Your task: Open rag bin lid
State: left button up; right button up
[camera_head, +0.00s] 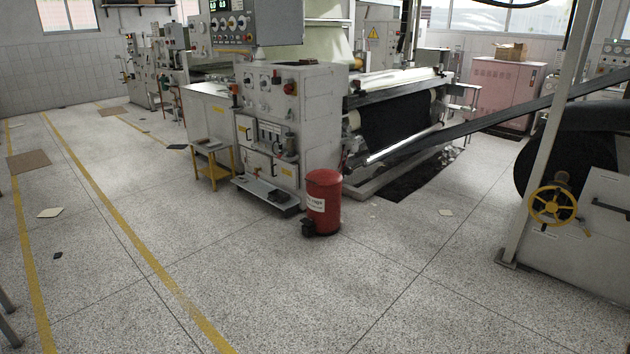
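A red cylindrical rag bin (324,204) stands upright on the floor near the centre of the head view. It has a white label on its front, and its red lid (323,177) looks shut on top. A dark part, perhaps a pedal (308,228), sticks out at the bottom left of the bin. The bin stands just right of a grey control cabinet. Neither of my grippers is in view.
The grey control cabinet (290,130) and a coating machine with a black roll (395,122) stand behind the bin. A machine with a yellow handwheel (553,206) is at right. A small yellow stool (212,165) is left. The speckled floor in front is clear.

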aim_at(322, 177)
jog(key=i+u, duration=0.2)
jog(key=i, duration=1.55)
